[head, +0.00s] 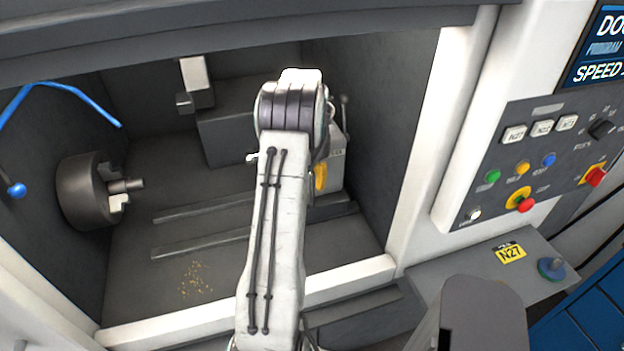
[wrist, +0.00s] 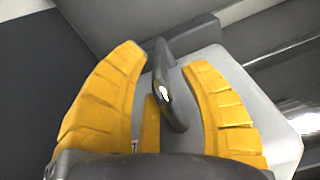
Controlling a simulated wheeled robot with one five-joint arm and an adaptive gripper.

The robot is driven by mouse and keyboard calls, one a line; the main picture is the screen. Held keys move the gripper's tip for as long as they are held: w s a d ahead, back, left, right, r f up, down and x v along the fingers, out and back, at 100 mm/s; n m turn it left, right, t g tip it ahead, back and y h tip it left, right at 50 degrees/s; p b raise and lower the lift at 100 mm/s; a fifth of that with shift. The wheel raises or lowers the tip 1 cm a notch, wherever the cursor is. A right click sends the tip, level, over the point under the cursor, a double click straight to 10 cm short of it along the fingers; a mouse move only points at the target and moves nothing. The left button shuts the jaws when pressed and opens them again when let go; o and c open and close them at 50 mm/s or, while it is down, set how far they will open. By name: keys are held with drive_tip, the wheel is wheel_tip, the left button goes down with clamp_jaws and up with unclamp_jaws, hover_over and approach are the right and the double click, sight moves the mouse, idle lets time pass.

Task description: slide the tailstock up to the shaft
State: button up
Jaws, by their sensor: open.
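The shaft (head: 127,185) is a short metal bar held in the dark chuck (head: 85,190) at the left of the machine. The pale grey tailstock (head: 335,168) stands on the right side of the bed, mostly hidden behind my arm; it also shows in the wrist view (wrist: 275,140). A wide gap separates it from the shaft. In the wrist view my gripper (wrist: 163,60) is open, its yellow fingers on both sides of a dark handle (wrist: 172,98) in front of the tailstock. I cannot tell whether either finger touches it. In the head view one yellow finger shows beside my arm.
Two bed rails (head: 215,237) run between chuck and tailstock, with clear room along them. Chips (head: 194,280) lie on the floor in front. A blue hose (head: 62,87) curves at the left. The white door frame (head: 435,130) and button panel (head: 535,165) stand at the right.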

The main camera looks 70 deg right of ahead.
drive_tip(key=shift+f, duration=0.65)
drive_tip(key=shift+c, duration=0.2)
clamp_jaws()
